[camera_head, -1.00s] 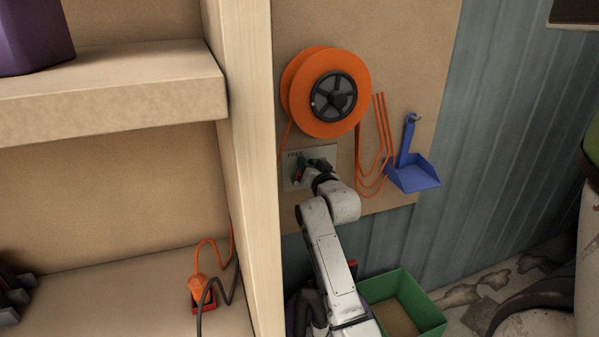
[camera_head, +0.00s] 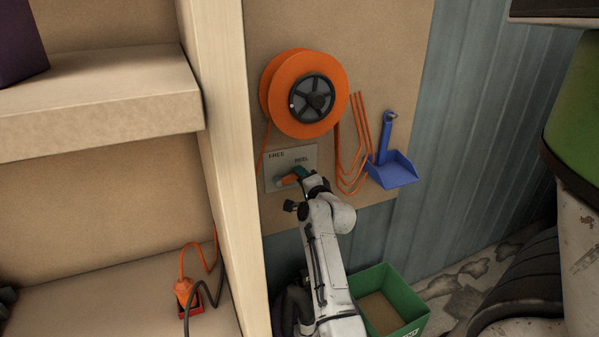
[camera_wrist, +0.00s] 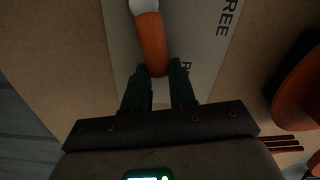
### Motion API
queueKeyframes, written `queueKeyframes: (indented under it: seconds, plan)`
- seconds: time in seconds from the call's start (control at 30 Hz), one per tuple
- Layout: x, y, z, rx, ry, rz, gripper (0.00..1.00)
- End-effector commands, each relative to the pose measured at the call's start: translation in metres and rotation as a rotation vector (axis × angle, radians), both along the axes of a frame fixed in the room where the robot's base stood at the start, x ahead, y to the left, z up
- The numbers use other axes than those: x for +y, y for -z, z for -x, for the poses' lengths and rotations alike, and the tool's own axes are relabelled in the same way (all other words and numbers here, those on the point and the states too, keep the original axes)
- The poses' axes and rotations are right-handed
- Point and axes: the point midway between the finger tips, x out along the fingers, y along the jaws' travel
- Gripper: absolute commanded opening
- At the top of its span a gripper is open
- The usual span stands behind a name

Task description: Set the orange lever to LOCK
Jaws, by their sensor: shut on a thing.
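The orange lever (camera_head: 290,181) is on a grey plate (camera_head: 304,156) below the cable reel. Its free end points right and slightly up in the head view, below the word REEL; FREE is at the plate's upper left. I cannot make out a LOCK mark. My gripper (camera_head: 300,173) is at the lever's free end, shut on it. In the wrist view, the lever (camera_wrist: 152,45) runs down from a pale pivot, and its end sits between the dark fingertips of my gripper (camera_wrist: 160,82).
The orange cable reel (camera_head: 303,92) hangs above the plate, with orange cable loops (camera_head: 358,145) to its right. A blue dustpan (camera_head: 392,170) hangs farther right. A wooden shelf upright (camera_head: 222,150) stands close on the left. A green bin (camera_head: 392,300) is below.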

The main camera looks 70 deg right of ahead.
Motion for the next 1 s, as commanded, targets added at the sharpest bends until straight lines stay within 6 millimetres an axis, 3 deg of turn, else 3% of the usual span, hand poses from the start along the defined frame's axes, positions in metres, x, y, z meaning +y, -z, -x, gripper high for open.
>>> queueKeyframes:
  seconds: [0.4, 1.0]
  plan:
    - [-0.001, 0.016, 0.001, -0.164, -0.001, -0.145, 0.00]
    - [-0.001, 0.020, 0.002, -0.196, 0.000, -0.173, 0.00]
